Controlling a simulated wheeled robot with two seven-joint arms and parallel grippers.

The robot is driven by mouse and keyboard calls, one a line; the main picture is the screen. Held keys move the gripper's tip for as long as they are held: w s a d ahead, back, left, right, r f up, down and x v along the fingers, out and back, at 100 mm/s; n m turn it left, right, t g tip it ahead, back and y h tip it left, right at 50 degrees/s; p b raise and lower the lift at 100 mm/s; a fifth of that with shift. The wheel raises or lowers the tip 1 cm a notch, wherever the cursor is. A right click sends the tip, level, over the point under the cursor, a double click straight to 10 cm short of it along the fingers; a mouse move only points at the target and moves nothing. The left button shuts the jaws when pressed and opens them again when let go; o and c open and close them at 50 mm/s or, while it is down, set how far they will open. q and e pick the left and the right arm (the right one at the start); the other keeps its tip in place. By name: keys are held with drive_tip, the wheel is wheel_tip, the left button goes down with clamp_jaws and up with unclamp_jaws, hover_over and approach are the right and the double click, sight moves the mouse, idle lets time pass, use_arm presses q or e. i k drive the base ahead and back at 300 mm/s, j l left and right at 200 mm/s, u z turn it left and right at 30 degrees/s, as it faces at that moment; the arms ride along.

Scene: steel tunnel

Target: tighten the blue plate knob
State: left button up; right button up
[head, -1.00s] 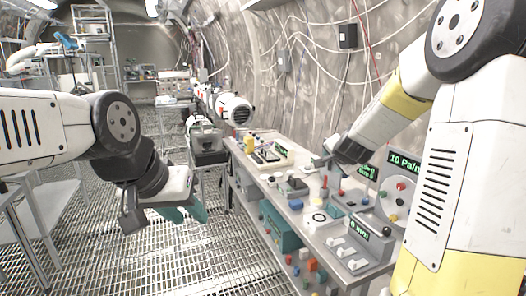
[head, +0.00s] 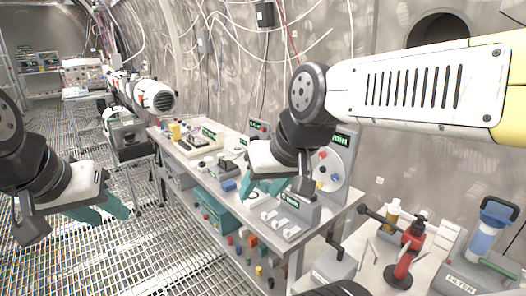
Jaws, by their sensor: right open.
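The round pale plate (head: 340,160) stands upright at the back of the bench's near end. It carries a red knob (head: 323,154), a small blue knob (head: 335,177) and a yellow knob (head: 319,185). My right gripper (head: 276,188) is open, its teal fingers apart and pointing down over the bench, to the left of the plate. It seems empty and apart from the blue knob. My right arm covers part of the plate's left side. My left gripper (head: 103,208) hangs over the grated floor at the left, fingers apart and empty.
A grey box with white switches (head: 282,222) sits below my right gripper. A second bench at the right holds a red tool (head: 408,250) and a blue-capped filter (head: 487,235). Bins with coloured parts (head: 245,240) lie under the long bench. The grated floor is free.

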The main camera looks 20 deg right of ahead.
sight(334, 176)
drive_tip(key=z, duration=1.3)
drive_tip(key=i+j+z, duration=0.2)
drive_tip(key=i+j, duration=0.2)
